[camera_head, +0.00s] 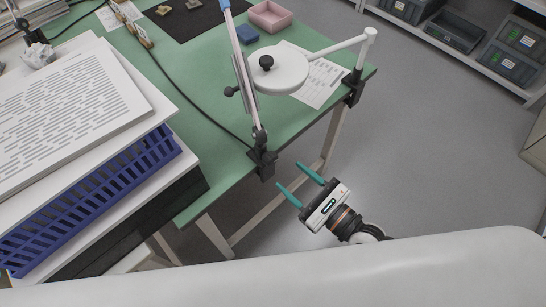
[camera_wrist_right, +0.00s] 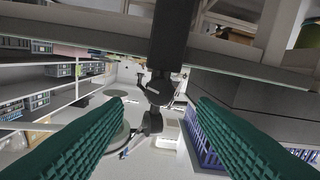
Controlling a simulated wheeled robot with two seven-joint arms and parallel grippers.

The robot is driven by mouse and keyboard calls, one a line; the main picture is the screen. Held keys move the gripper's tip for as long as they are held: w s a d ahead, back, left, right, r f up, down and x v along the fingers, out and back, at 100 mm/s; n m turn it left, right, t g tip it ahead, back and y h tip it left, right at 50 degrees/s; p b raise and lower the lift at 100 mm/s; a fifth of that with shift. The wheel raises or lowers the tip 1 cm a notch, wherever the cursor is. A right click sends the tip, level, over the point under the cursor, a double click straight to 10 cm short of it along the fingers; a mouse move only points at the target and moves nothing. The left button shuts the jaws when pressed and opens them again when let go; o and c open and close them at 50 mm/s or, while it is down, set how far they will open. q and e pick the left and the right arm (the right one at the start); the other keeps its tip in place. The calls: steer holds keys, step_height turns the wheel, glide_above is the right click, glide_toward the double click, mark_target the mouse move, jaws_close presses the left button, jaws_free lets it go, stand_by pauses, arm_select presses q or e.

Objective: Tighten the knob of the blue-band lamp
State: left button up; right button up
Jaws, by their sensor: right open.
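The lamp with a blue band (camera_head: 225,5) high on its arm is clamped at the green table's near corner by a black clamp (camera_head: 262,160). A small black knob (camera_head: 231,91) sticks out left of its arm. I cannot tell whether it is loose. My right gripper (camera_head: 290,177) is open and empty, beyond the table edge, to the right of and below the clamp, apart from it. In the right wrist view its teal fingers (camera_wrist_right: 160,101) flank a dark clamp part (camera_wrist_right: 158,88) seen farther off between them. My left gripper is not in view.
A second lamp with a white arm (camera_head: 338,46) and round head (camera_head: 285,72) is clamped at the right corner. A blue crate (camera_head: 95,200) and boards stand at left. A pink tray (camera_head: 270,16) sits at the back. Open floor (camera_head: 430,150) lies right.

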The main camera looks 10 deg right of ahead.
mark_target(274, 162)
steer(key=x, duration=0.7)
steer(key=shift+w+a+p, duration=0.1)
steer(key=shift+w+p, duration=0.05)
steer(key=shift+p, duration=0.25)
steer(key=c, duration=1)
steer(key=shift+o, duration=0.2)
steer(key=shift+f+m+b, duration=0.15)
steer(key=shift+m+b, duration=0.35)
steer(key=shift+m, duration=0.9)
